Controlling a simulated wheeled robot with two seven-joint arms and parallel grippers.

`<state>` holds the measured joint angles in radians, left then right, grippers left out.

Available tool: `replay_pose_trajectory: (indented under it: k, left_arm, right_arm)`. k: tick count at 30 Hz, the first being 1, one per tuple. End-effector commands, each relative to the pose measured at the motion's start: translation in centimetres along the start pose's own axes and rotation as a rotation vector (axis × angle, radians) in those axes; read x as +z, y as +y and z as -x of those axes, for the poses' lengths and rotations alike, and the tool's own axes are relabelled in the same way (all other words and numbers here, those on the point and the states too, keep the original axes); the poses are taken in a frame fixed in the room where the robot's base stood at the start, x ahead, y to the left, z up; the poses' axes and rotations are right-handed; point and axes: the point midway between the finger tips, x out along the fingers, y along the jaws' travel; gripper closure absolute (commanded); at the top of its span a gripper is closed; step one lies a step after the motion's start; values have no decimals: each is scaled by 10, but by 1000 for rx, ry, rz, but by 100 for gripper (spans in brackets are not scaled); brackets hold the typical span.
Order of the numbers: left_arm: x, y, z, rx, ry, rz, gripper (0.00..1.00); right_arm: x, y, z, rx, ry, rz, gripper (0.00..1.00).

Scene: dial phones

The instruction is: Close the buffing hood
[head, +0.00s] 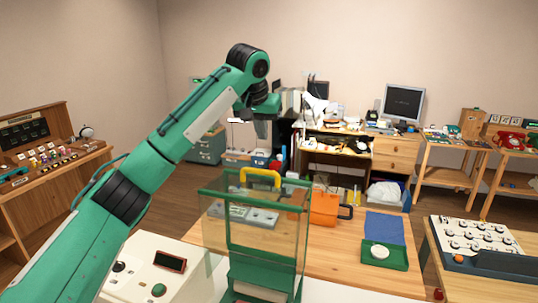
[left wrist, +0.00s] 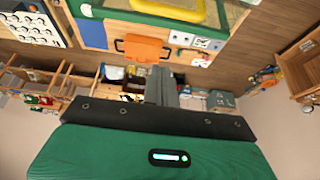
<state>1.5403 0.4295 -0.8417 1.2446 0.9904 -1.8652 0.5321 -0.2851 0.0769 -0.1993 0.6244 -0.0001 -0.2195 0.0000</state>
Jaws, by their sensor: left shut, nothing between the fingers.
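The buffing hood (head: 233,249) is a clear box with green edges and a yellow handle (head: 260,176) at its top, at the front middle of the head view. I cannot tell exactly how far its cover is swung. The yellow handle also shows, cut off, at the top of the left wrist view (left wrist: 192,22). My left gripper (head: 263,132) is in the air above the hood in the head view, pointing down, apart from the handle. Its fingers (left wrist: 162,84) are shut and empty in the left wrist view. My right gripper is not in view.
Beside the hood on the wooden table are an orange case (head: 325,209), a blue mat (head: 384,228) and a green tray (head: 372,251) with a white dish. A white console (head: 150,262) stands at front left. A desk with a monitor (head: 403,102) is behind.

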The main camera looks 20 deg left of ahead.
Motion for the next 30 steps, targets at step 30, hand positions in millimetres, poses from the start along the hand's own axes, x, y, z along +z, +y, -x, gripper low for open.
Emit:
replay_pose_trajectory:
  k: [30]
  left_arm:
    - [32, -1, -86, -1, 1, 0, 100]
  right_arm:
    - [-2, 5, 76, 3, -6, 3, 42]
